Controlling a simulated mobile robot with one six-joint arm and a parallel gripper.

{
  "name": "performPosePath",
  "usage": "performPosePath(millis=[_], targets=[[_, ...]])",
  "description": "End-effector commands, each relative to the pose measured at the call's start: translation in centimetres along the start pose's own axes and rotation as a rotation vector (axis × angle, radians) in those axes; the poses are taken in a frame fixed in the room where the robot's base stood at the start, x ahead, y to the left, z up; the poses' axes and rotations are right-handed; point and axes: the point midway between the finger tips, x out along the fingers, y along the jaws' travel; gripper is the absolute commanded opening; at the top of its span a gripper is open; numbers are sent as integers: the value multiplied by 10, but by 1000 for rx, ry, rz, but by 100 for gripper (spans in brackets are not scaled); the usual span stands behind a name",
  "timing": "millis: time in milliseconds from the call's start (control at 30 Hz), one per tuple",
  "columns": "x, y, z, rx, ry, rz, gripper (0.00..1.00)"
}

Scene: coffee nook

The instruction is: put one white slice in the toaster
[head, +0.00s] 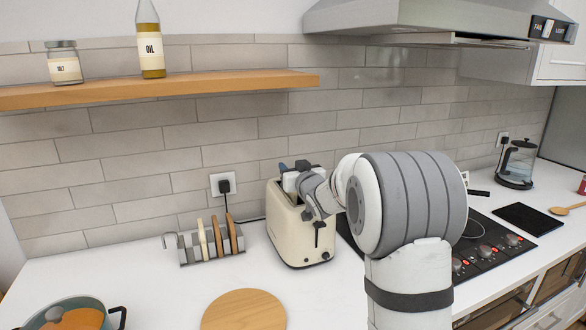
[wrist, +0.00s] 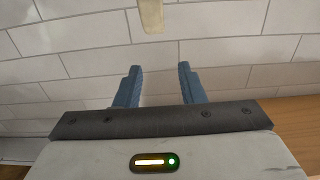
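The cream toaster (head: 290,240) stands on the white counter, its top partly hidden by my gripper. My gripper (head: 292,166) is over the toaster's top in the head view, blue fingers near its back left. In the wrist view my gripper (wrist: 158,78) has its fingers apart with nothing between them. A metal toast rack (head: 190,255) stands left of the toaster. It holds a pale white slice (head: 203,240) and two browner slices (head: 218,238). I cannot see whether a slice is in the toaster. A cream piece (wrist: 151,14) at the wrist view's top edge cannot be identified.
A round wooden board (head: 243,310) lies in front, with a pot (head: 75,318) at the lower left. The cooktop (head: 490,240) and kettle (head: 517,165) are to the right. A wooden shelf (head: 200,85) and the hood (head: 400,20) are above.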

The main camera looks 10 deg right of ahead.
Motion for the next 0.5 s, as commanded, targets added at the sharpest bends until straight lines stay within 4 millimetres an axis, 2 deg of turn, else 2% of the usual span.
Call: performPosePath(millis=[267,367,500], targets=[[-1,0,0,0,0,0,38],[-9,0,1,0,0,0,38],[-31,0,1,-1,2,1,38]])
